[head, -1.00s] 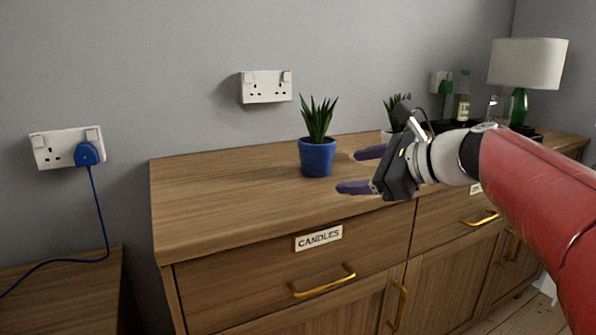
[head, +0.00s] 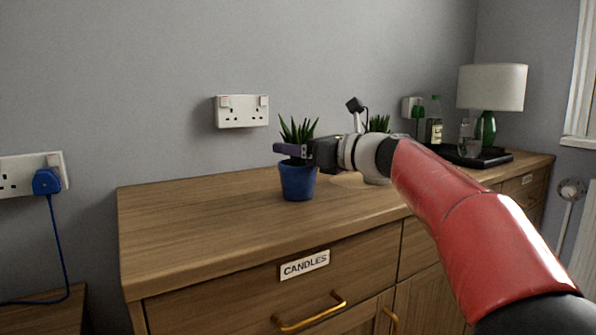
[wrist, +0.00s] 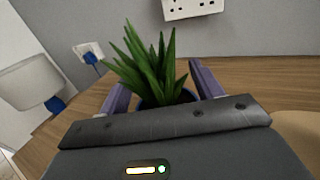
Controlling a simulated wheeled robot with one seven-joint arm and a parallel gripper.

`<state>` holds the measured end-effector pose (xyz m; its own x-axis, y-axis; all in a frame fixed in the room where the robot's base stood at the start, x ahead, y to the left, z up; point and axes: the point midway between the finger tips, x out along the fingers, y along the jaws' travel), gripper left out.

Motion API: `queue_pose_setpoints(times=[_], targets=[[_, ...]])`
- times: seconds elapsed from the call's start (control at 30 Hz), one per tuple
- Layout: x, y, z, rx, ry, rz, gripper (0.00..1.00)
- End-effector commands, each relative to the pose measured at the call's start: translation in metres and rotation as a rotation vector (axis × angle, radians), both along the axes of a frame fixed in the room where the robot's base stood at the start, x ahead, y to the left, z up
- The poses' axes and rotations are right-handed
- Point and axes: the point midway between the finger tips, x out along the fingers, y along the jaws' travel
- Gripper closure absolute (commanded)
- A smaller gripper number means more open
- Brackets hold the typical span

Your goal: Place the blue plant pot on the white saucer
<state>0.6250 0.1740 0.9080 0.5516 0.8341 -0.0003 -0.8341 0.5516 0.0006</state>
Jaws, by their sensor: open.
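The blue plant pot (head: 297,183) with a spiky green plant stands upright on the wooden sideboard top in the head view. My gripper (head: 290,149) is at the pot's upper part, among the lower leaves. In the wrist view its two fingers lie open on either side of the plant (wrist: 148,65), with the pot largely hidden below my gripper body. I cannot tell whether a finger touches the pot. I cannot make out a white saucer. A flat, pale tan round thing (head: 347,181) lies right of the pot, partly behind my arm.
A dark tray (head: 490,159) with a bottle and glass, and a green lamp (head: 487,128), stand at the far right. The sideboard top (head: 190,205) is clear to the left.

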Motion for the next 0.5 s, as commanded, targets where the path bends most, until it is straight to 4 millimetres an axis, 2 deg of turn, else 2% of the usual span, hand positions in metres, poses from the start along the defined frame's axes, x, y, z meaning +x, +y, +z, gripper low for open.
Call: queue_pose_setpoints(times=[0.17, 0.2, 0.5], targets=[[0.0000, 0.0002, 0.0002, 0.000, 0.000, 0.000, 0.35], [0.0000, 0.0002, 0.0002, 0.000, 0.000, 0.000, 0.37], [0.0000, 0.0001, 0.0001, -0.001, -0.001, 0.000, 0.77]])
